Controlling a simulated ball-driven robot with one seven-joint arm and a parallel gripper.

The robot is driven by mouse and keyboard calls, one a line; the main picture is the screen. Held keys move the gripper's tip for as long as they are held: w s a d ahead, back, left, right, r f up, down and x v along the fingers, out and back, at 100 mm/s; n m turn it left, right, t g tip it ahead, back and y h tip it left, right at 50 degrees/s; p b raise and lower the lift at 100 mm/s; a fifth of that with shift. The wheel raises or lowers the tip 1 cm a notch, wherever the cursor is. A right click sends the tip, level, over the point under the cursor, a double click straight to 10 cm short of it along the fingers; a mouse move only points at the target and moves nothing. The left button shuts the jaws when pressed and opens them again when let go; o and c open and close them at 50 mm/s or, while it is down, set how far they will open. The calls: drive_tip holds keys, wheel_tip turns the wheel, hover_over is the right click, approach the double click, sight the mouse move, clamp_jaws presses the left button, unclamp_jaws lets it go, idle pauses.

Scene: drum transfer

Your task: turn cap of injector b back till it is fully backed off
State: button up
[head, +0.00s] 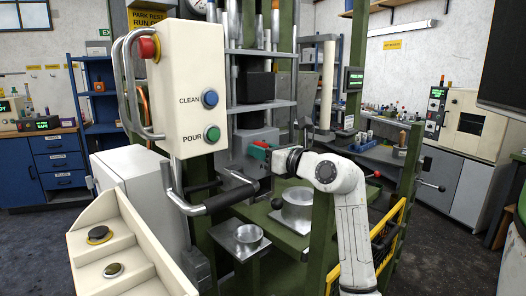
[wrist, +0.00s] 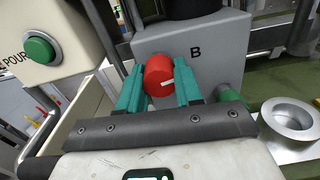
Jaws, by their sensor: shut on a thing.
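The red cap of injector B (wrist: 159,75) sticks out of the front of a grey box marked B (wrist: 220,45). It has a white mark on its side. My gripper (wrist: 160,88) has its green fingers on either side of the cap and is shut on it. In the head view my gripper (head: 260,152) reaches left to the grey injector box (head: 238,140). The cap is mostly hidden there, with only a little red showing. How far the cap is turned cannot be told.
A cream control box (head: 185,85) with CLEAN and POUR buttons stands left of the injector. A black-gripped handle (head: 232,197) juts out below it. Metal bowls (head: 298,205) sit on the green platform. A green post (head: 322,225) stands close to my arm.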

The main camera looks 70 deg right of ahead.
drive_tip(key=n, duration=0.4)
drive_tip(key=shift+f, duration=0.1)
drive_tip(key=n+b, duration=0.1)
drive_tip(key=n, duration=0.3)
drive_tip(key=shift+d, duration=0.1)
drive_tip(key=n+b, duration=0.2)
drive_tip(key=n, duration=0.1)
drive_tip(key=shift+s+f+n, duration=0.1)
drive_tip(key=shift+n, duration=0.2)
drive_tip(key=shift+n+b, duration=1.55)
drive_tip(key=shift+n, duration=0.45)
drive_tip(key=o, duration=1)
drive_tip(key=shift+r, duration=0.25)
drive_tip(key=shift+s, duration=0.1)
drive_tip(key=b+v, duration=0.1)
drive_tip(key=v, duration=0.9)
drive_tip(key=shift+s, duration=0.25)
